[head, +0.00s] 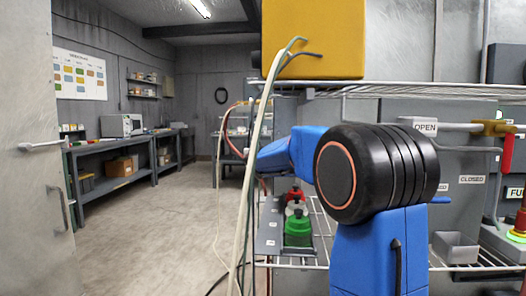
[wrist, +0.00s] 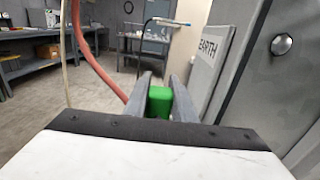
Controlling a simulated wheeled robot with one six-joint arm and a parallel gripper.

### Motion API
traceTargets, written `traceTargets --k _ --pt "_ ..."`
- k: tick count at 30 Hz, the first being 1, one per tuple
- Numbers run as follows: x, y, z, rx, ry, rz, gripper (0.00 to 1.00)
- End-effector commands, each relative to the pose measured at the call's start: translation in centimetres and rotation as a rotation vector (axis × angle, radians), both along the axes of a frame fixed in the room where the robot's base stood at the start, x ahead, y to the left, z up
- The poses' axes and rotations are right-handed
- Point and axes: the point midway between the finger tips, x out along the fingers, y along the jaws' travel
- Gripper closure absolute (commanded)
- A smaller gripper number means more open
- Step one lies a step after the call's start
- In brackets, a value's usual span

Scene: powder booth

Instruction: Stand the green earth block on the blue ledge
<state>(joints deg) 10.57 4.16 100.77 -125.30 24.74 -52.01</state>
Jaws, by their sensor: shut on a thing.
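The green earth block (wrist: 160,104) is between the two grey fingers of my gripper (wrist: 159,88) in the wrist view. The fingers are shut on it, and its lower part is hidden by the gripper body. In the head view my blue arm and its black joint cover the middle, and I cannot make out the gripper or the held block there. I cannot pick out the blue ledge for certain in either view.
A wire shelf (head: 318,222) holds red (head: 296,193), white (head: 296,208) and green (head: 298,230) pieces. A panel marked EARTH (wrist: 208,60) stands right of the fingers. A red hose (wrist: 98,62) hangs left. A yellow box (head: 312,38) sits above. Open floor (head: 150,225) lies left.

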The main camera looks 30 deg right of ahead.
Motion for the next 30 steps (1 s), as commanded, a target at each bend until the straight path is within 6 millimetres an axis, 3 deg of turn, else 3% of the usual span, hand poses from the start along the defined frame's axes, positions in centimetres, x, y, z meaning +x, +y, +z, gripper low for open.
traceTargets --k 29,30 --pt "0.01 0.00 -0.59 0.000 0.001 0.000 0.95" --pt "0.01 0.00 -0.61 0.000 0.002 0.000 0.70"
